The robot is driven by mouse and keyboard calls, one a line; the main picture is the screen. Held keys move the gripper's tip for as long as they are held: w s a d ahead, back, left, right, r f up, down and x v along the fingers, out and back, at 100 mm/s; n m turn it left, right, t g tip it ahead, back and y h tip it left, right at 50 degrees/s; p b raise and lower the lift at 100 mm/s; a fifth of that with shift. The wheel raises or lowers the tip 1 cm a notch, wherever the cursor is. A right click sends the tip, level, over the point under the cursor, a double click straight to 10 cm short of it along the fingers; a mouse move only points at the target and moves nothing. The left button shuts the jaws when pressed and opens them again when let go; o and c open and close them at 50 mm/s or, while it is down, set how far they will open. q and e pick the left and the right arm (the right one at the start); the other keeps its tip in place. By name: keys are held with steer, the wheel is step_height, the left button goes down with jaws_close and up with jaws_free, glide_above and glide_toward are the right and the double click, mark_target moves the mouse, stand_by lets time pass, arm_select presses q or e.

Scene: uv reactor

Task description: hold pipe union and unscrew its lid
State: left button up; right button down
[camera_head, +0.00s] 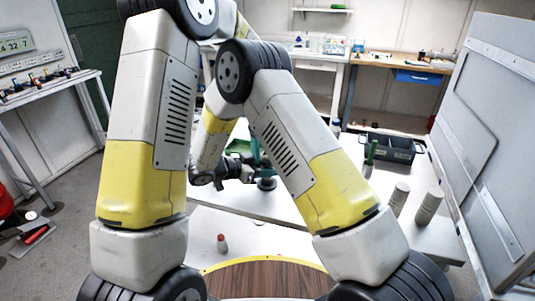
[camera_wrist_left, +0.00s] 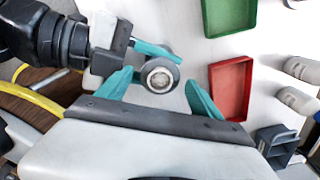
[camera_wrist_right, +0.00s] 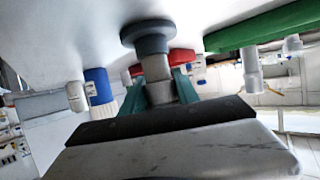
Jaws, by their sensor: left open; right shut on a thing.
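The pipe union stands upright on the white table, its dark round flange (camera_head: 266,184) low down. In the right wrist view, where the table is at the top, its grey body (camera_wrist_right: 156,68) sits between the teal fingers of my right gripper (camera_wrist_right: 159,88), shut on it. In the left wrist view the union (camera_wrist_left: 160,76) is seen end-on as a dark ring with a metal centre. My left gripper (camera_wrist_left: 158,90) is open, a finger on either side of the union, apart from it. My right gripper (camera_wrist_left: 150,48) reaches in from the left there. I cannot make out the lid separately.
A red tray (camera_wrist_left: 247,88) and a green tray (camera_wrist_left: 207,15) lie beside the union. Grey cylinders (camera_head: 429,206) and a dark crate (camera_head: 400,150) stand at the right. A small red-topped bottle (camera_head: 222,243) stands nearer. My arms hide much of the middle.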

arm_select(q)
step_height(320, 180, up, 2)
steer(key=shift+r, duration=0.4)
steer(key=shift+c, duration=1.5)
steer(key=shift+r+m, duration=1.6)
steer(key=shift+f, duration=3.85)
steer(key=shift+c, duration=0.4)
steer(key=c, duration=1.2)
steer(key=shift+o, duration=0.2)
steer(key=n, duration=0.3)
